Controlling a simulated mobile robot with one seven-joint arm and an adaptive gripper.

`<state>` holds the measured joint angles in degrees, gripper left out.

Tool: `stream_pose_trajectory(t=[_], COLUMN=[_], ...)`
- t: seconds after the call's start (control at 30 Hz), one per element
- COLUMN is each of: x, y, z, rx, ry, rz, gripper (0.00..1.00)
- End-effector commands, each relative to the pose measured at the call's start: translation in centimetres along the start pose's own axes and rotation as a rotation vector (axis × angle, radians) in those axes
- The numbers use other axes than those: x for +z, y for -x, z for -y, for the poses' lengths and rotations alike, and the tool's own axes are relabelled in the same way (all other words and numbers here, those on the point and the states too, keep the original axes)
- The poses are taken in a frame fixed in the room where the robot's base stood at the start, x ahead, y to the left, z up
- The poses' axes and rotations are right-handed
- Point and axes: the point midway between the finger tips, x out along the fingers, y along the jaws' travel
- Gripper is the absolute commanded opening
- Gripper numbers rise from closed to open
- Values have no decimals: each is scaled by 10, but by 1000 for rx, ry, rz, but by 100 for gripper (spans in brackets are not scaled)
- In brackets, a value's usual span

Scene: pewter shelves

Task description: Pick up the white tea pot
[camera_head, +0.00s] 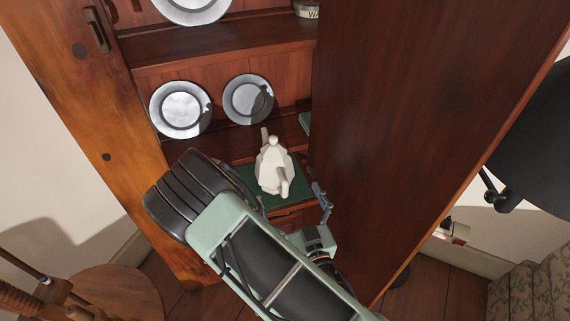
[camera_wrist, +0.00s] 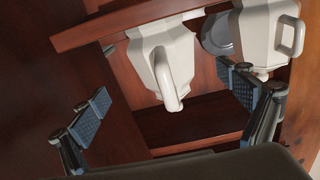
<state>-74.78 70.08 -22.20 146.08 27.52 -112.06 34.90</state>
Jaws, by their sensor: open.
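The white tea pot (camera_head: 273,168) stands on a green surface in the cupboard in the head view, its handle towards the front. In the wrist view a white faceted vessel (camera_wrist: 165,57), apparently this pot, shows beyond and between my fingers, with its looped handle pointing towards the camera. My gripper (camera_wrist: 168,103) is open and empty, its two blue-padded fingers wide apart. In the head view my gripper (camera_head: 321,198) is just right of and in front of the pot, partly hidden by my arm. I see no contact with the pot.
A second white vessel with a handle (camera_wrist: 266,38) is near the right finger in the wrist view. Grey plates (camera_head: 181,109) (camera_head: 248,99) stand on the shelf behind. A large dark wooden panel (camera_head: 410,120) stands close to the right of my gripper.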

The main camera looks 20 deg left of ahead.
Motion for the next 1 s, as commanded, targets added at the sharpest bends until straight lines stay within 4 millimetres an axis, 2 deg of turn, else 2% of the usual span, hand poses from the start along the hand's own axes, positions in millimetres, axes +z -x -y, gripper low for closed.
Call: stream_pose_trajectory(t=[0.13, 0.33, 0.6, 1.0], x=[6, 8, 9, 5], y=[0, -24, -42, -53], z=[2, 3, 4, 3], rx=[-10, -10, -11, -9], ry=[15, 14, 13, 14], rz=[1, -4, -3, 3], gripper=[94, 94, 94, 94])
